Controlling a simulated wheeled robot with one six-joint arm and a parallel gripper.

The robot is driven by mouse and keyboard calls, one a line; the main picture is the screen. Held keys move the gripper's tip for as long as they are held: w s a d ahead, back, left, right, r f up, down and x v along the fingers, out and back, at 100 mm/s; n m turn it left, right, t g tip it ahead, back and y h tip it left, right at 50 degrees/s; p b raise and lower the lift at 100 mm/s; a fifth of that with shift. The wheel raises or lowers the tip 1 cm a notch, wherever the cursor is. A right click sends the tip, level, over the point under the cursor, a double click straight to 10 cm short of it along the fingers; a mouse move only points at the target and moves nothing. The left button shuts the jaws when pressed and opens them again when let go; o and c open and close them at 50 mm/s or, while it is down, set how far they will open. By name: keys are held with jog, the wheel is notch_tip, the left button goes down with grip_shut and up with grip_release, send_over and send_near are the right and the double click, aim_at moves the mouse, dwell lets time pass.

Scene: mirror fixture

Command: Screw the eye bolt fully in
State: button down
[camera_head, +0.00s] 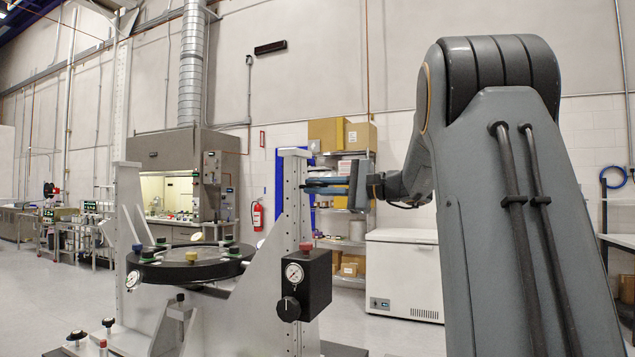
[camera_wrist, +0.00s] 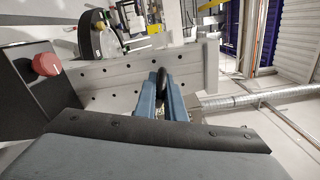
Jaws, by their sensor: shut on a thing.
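The eye bolt (camera_wrist: 162,84) shows in the wrist view as a dark ring between my blue fingertips. My gripper (camera_wrist: 163,90) is shut on it. The upright post (camera_wrist: 115,86) of the mirror fixture, a grey plate with rows of holes, lies right behind the bolt. The bolt's shank and thread are hidden, so I cannot tell how deep it sits. In the head view my gripper (camera_head: 318,186) reaches leftward to the upper part of the post (camera_head: 291,200). The bolt cannot be made out there.
A black box with a gauge and a knob (camera_head: 304,285) is fixed low on the post; its red knob (camera_wrist: 47,64) shows in the wrist view. The round black mirror ring (camera_head: 190,264) lies left of the post. A white chest freezer (camera_head: 403,275) stands behind.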

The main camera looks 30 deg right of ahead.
jog(key=m+p, duration=0.5)
jog(key=m, duration=0.1)
jog(key=shift+r+m, duration=0.15)
jog(key=shift+m, duration=0.15)
jog(key=m+p, duration=0.3)
jog(key=shift+m, duration=0.4)
jog(key=shift+d+m+p, duration=0.1)
jog(key=shift+m+p, duration=0.7)
jog(key=shift+p, duration=0.1)
jog(key=c, duration=1.8)
grip_release()
jog(key=shift+c, duration=0.2)
